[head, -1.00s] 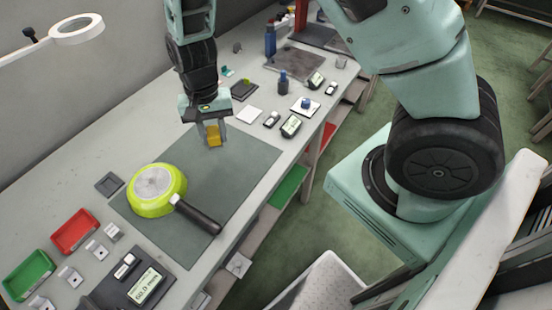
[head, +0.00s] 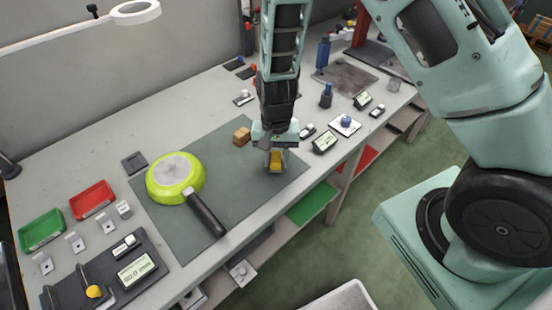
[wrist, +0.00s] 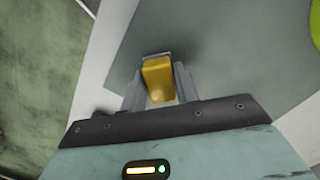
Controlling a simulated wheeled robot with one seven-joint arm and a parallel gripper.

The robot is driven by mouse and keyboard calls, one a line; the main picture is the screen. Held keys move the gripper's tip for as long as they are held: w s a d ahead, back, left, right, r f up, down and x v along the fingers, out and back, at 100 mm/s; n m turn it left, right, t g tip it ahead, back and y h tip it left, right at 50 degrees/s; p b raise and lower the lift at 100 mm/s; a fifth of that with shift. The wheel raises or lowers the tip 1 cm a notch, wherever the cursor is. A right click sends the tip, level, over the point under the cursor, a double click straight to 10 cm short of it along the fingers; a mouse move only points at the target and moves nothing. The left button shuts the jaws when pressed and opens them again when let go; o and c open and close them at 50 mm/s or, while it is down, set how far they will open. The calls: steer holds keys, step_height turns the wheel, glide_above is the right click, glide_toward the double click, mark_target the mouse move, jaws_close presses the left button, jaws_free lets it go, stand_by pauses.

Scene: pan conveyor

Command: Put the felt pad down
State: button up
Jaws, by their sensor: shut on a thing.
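My gripper (head: 274,165) is shut on a yellow block, which I take to be the felt pad (head: 276,158). In the wrist view the pad (wrist: 158,78) sits between the two grey fingers, with a thin grey edge at its far end. My gripper points down over the right end of the dark green-grey mat (head: 225,170), near the bench's front edge. I cannot tell whether the pad touches the mat or hangs just above it.
A lime-green pan (head: 175,178) lies upside down on the mat, its black handle toward the front. A brown block (head: 242,136) lies at the mat's back edge. Red (head: 92,199) and green (head: 42,230) trays stand left. Small gauges (head: 324,142) stand right of my gripper.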

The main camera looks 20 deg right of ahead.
steer(key=shift+f, duration=0.4)
steer(key=shift+f, duration=0.1)
steer(key=shift+f, duration=0.15)
steer(key=o, duration=1.1)
steer(key=shift+s, duration=0.1)
